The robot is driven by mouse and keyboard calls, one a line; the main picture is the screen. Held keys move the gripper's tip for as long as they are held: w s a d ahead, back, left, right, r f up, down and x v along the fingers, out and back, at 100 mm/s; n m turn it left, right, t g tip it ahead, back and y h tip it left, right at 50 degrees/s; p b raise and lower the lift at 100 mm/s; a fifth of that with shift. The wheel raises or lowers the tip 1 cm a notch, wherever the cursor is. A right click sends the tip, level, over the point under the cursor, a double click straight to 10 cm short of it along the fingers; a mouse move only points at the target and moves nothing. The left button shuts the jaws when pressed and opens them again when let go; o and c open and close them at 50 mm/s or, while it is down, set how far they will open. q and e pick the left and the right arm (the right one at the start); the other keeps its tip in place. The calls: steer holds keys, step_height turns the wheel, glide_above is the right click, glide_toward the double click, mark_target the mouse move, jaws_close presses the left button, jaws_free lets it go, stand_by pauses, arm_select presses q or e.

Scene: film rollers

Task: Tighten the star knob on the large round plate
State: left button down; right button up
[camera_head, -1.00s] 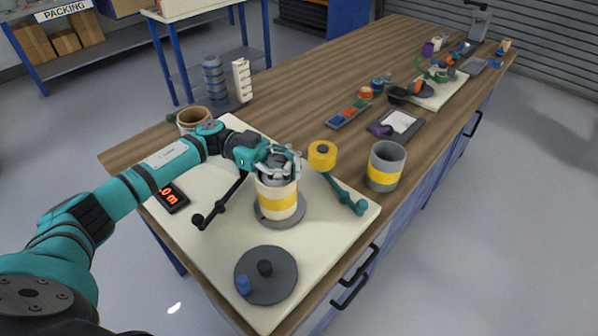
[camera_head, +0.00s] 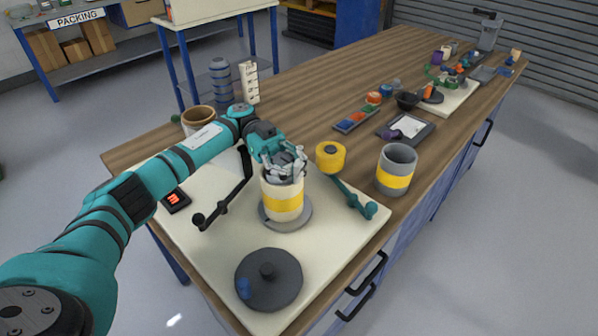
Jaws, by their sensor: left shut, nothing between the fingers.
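I cannot tell whether either is the star knob. A cream cylinder with a yellow band (camera_head: 283,203) stands upright on a smaller grey round base (camera_head: 298,220). My left gripper (camera_head: 285,171) is shut and empty over the cylinder's top, with its fingers hiding that top. Whether they touch it is unclear. My right gripper is out of view.
On the cream board (camera_head: 215,265) are a black lever (camera_head: 222,207), a teal lever (camera_head: 352,197), a yellow spool (camera_head: 331,156) and a red-lit display (camera_head: 175,200). A grey-and-yellow cup (camera_head: 396,170) stands to the right. The bench's middle (camera_head: 310,100) is mostly clear.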

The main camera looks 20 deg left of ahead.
arm_select(q)
steer(key=shift+a+r, duration=0.15)
steer(key=shift+a, duration=0.1)
steer(key=c, duration=1.4)
jaws_free()
steer(key=shift+w+a, duration=0.1)
steer(key=shift+a, duration=0.2)
steer(key=shift+c, duration=0.2)
steer(key=o, duration=0.4)
steer(key=shift+d, duration=0.1)
step_height(320, 180, up, 10)
steer(key=shift+d, duration=0.1)
